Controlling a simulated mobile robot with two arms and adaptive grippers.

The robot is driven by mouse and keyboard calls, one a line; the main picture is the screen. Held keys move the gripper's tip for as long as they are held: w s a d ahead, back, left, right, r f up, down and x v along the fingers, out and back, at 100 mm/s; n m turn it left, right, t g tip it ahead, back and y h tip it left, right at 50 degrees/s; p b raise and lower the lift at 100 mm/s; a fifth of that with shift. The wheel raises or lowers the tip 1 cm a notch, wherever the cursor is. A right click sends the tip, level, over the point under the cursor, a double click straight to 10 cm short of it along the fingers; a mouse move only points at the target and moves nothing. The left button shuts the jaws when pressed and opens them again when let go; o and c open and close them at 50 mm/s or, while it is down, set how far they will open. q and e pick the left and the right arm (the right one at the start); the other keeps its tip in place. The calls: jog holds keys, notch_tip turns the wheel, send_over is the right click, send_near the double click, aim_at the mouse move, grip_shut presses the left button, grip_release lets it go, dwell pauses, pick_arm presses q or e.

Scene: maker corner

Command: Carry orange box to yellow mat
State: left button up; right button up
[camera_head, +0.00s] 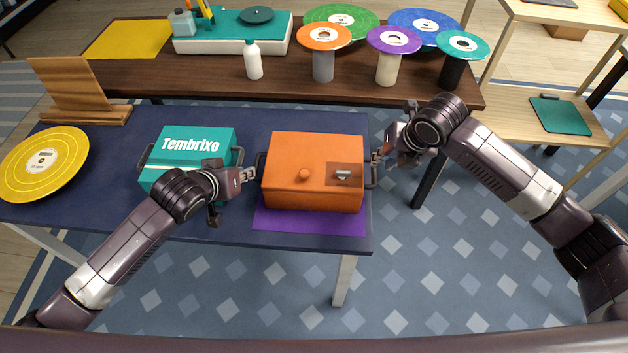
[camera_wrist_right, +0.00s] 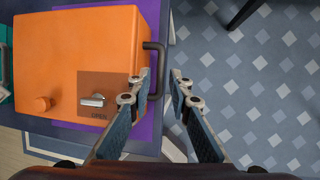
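The orange box (camera_head: 300,148) sits on a purple mat on the blue table; it has a knob and a small latch on its lid and a dark handle at each end. The yellow mat (camera_head: 128,39) lies flat on the far left of the brown table behind. My left gripper (camera_head: 250,174) is at the box's left handle; its finger gap is too small to judge. My right gripper (camera_head: 377,158) is at the right handle. In the right wrist view, its fingers (camera_wrist_right: 160,76) are open, with the handle (camera_wrist_right: 157,70) between or just beyond the tips.
A teal Tembrixo box (camera_head: 187,152) stands left of the orange box. A yellow disc (camera_head: 40,175) and a wooden stand (camera_head: 75,90) are further left. A white bottle (camera_head: 253,60), disc-topped stands (camera_head: 323,62) and a teal-white machine (camera_head: 232,38) occupy the brown table.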

aim_at(375, 170)
pick_arm(q)
jog(key=shift+f, duration=0.3)
pick_arm(e)
jog(key=shift+s+f, duration=0.1)
jog(key=shift+f, duration=0.2)
